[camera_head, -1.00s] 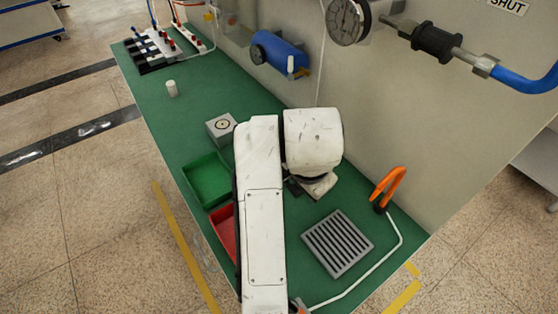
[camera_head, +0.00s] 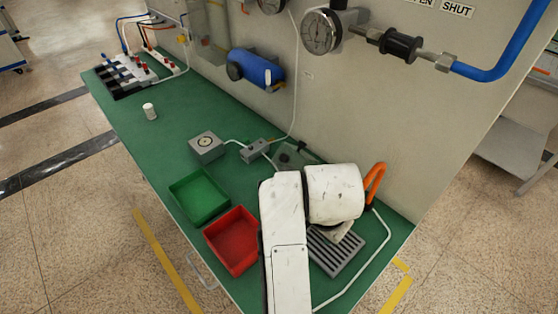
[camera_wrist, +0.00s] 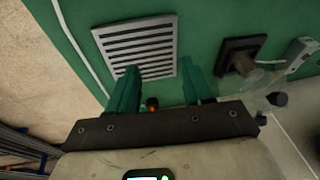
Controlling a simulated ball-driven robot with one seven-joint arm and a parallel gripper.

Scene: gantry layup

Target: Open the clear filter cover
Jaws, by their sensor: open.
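A see-through panel (camera_head: 215,25), possibly the clear filter cover, is on the upright wall at the top of the head view. It is cut off by the frame edge, and I cannot tell whether it is open. My gripper shows in the wrist view (camera_wrist: 158,68), with two green fingers spread apart and nothing between them. It hangs over the bench beside the slotted grey grate (camera_wrist: 140,45), far from that panel. In the head view my arm's end hides the gripper and part of the grate (camera_head: 350,258).
A green tray (camera_head: 200,196) and a red tray (camera_head: 232,240) sit left of my arm. An orange handle (camera_head: 375,183) stands at right. A blue cylinder (camera_head: 257,68) and gauge (camera_head: 320,32) are on the wall. The bench's left part has free room.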

